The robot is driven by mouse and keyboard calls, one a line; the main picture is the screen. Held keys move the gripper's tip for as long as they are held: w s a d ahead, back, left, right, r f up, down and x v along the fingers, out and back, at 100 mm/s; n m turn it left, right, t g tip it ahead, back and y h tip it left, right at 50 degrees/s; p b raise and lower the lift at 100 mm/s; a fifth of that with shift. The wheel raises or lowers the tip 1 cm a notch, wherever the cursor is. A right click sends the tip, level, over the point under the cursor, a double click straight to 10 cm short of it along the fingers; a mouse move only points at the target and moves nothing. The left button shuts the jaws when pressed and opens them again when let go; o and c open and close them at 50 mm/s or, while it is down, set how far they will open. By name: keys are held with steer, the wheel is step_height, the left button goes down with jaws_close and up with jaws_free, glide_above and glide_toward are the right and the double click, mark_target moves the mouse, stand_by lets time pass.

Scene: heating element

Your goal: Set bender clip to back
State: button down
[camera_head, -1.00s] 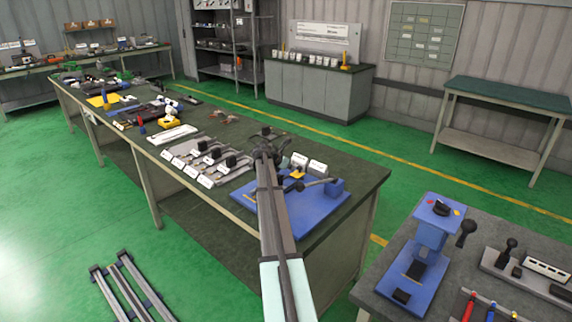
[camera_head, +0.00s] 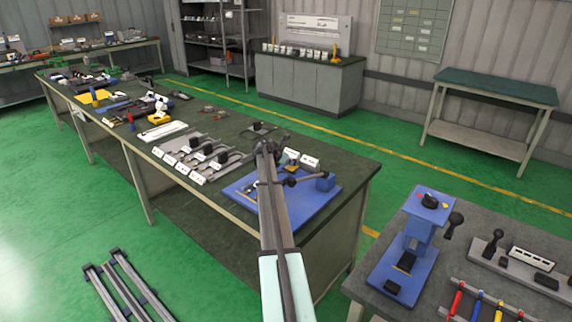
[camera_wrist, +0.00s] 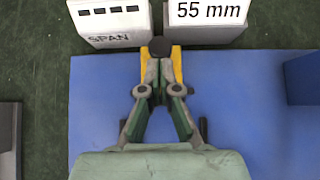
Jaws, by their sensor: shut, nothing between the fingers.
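The bender fixture is a blue base plate (camera_head: 318,200) on the near end of the long bench, with a blue block (camera_head: 325,182) at its right and a dark rod running across it. My gripper (camera_wrist: 160,62) is over the plate's far edge in the wrist view, its fingers closed together and empty. A yellow piece (camera_wrist: 177,62) shows behind the fingertips, with a dark rounded knob (camera_wrist: 158,46) at the tips. I cannot tell whether the fingers touch them. Which part is the clip is not clear. My arm hides part of the plate in the head view.
A white block marked SPAN (camera_wrist: 110,22) and a 55 mm label (camera_wrist: 208,12) stand just beyond the fingertips. A blue block (camera_wrist: 303,78) stands at right. Levers with white labels (camera_head: 180,165) lie left of the plate. Another bench (camera_head: 490,260) is at right.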

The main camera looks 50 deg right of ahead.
steer(key=shift+d+r, duration=0.25)
steer(key=shift+r, duration=0.1)
